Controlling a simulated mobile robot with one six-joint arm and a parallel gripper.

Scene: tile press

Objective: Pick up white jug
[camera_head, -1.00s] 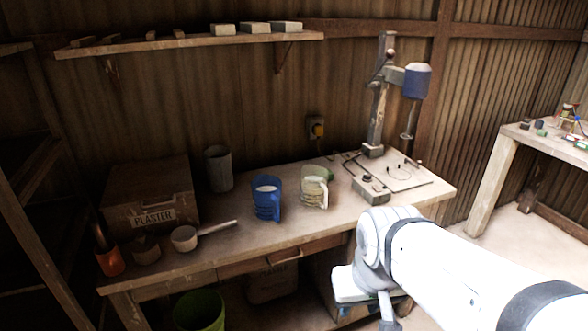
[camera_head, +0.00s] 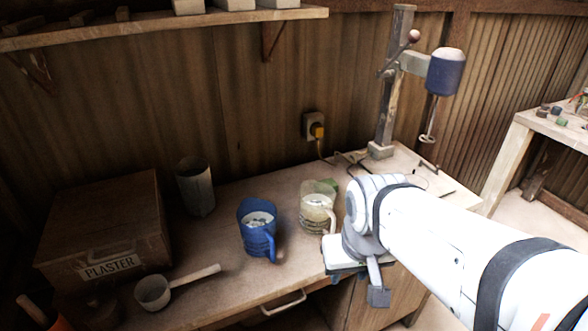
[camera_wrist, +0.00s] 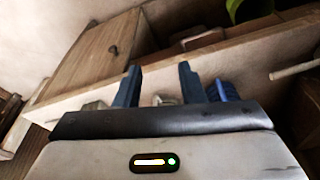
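The white jug (camera_head: 316,212) stands upright on the workbench in the head view, pale and translucent, with its handle towards the lower right. A blue jug (camera_head: 257,228) with pale contents stands to its left, apart from it. My gripper (camera_wrist: 159,84) is open in the wrist view, its two dark blue fingers apart. In the head view my wrist is just right of the white jug and in front of it; the fingers are not clear there. The blue jug's ribbed side (camera_wrist: 222,91) shows right of the fingers in the wrist view. A pale object between the fingers is unclear.
A ladle (camera_head: 154,291), a grey cylinder (camera_head: 196,187) and a plaster box (camera_head: 110,228) are on the bench's left part. A drill-like stand (camera_head: 387,90) rises behind my arm. A green item (camera_head: 326,187) is behind the white jug.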

